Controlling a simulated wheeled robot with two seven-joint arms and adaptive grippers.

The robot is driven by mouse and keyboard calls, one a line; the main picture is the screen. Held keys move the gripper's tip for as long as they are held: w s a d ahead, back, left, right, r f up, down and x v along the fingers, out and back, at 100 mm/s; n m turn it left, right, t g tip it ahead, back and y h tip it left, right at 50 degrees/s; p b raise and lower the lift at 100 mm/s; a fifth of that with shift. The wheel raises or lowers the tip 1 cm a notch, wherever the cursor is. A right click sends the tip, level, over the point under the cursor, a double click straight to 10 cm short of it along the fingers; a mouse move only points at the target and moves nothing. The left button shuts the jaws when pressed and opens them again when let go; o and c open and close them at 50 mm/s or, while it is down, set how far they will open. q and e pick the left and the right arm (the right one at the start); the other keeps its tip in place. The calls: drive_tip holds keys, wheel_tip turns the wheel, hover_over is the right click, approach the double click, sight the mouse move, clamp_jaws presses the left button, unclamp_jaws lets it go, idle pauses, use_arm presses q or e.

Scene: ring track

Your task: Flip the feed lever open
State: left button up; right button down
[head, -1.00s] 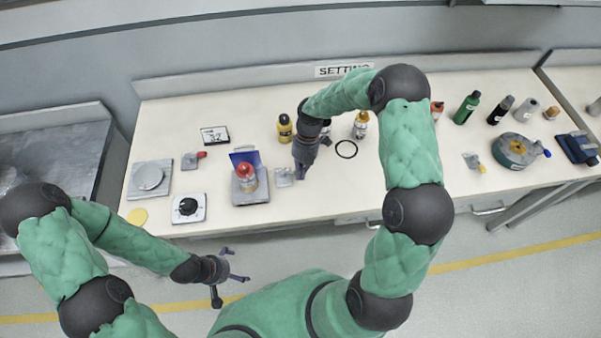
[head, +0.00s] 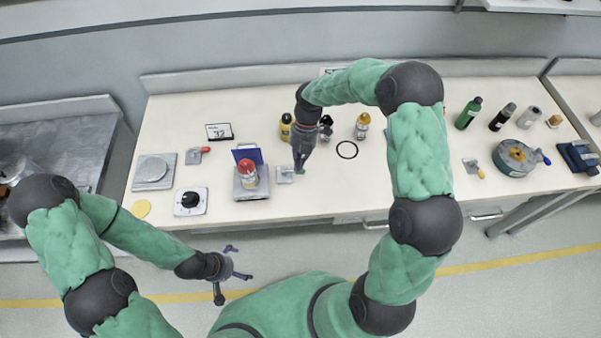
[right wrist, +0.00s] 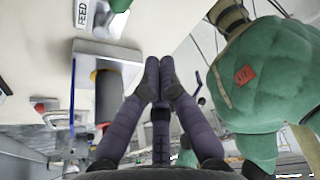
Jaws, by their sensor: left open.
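The feed lever's small metal plate (head: 284,175) lies near the bench's front edge. A small green tip shows beside it, under my right gripper. In the right wrist view the plate (right wrist: 100,50) stands beside a FEED label (right wrist: 82,14), with a thick dark cylinder (right wrist: 108,98) with an orange end against it. I cannot tell the lever's exact angle. My right gripper (head: 300,168) points down just right of the plate; its fingertips are together (right wrist: 159,64) with nothing seen between them, and contact is unclear. My left gripper (head: 238,262) is open and empty in front of the bench.
A red-handled lever (head: 196,155), a dial (head: 190,201) and a scale (head: 153,171) are further left.

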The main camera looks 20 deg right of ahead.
use_arm(q)
drive_tip(key=shift+s+d+r, duration=0.1)
drive_tip(key=shift+s+r, duration=0.15)
drive_tip(key=shift+r, duration=0.05)
use_arm(e)
drive_tip(key=v, duration=0.3)
drive_tip(key=shift+s+d+r, duration=0.1)
drive_tip(key=shift+r, duration=0.2)
use_arm(q)
drive_tip(key=shift+s, duration=0.15)
use_arm(e)
drive_tip(key=shift+s+f, duration=0.1)
